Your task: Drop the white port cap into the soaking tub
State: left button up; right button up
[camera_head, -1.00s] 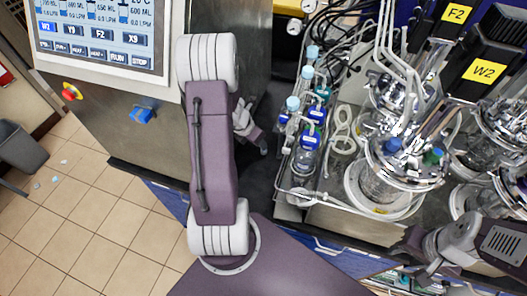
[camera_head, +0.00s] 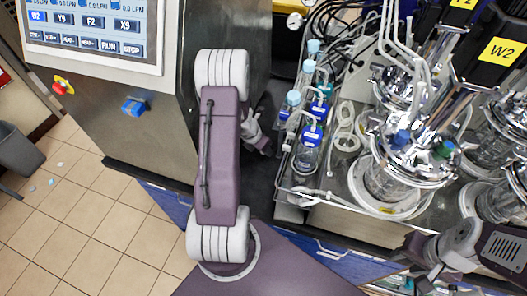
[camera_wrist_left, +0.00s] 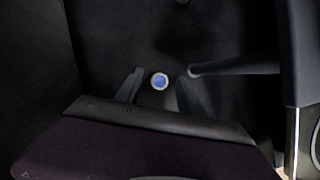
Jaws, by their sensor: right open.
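I cannot make out the white port cap for certain in either view. A small round piece with a white rim and blue centre (camera_wrist_left: 159,80) shows in the left wrist view, between two grey fingers of my left gripper (camera_wrist_left: 160,88). That view is too dark to tell whether they touch it. In the head view my left gripper (camera_head: 254,133) is mostly hidden behind its arm, at the dark gap beside the steel cabinet. My right gripper (camera_head: 428,278) is open at the lower right, below the front edge of the bench. I cannot identify the soaking tub.
A wire-edged tray holds several blue-capped bottles (camera_head: 308,148) and coiled tubing (camera_head: 346,128). Glass vessels with steel lids (camera_head: 415,160) crowd the bench at right. The steel cabinet (camera_head: 165,125) with a touchscreen (camera_head: 95,35) stands at left. Small pale pieces lie on the tiled floor (camera_head: 85,215).

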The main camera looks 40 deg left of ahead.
pick_arm(q)
grip_shut()
notch_tip(320, 180, up, 18)
jog(key=p, duration=1.2)
jog(key=shift+p, duration=0.3)
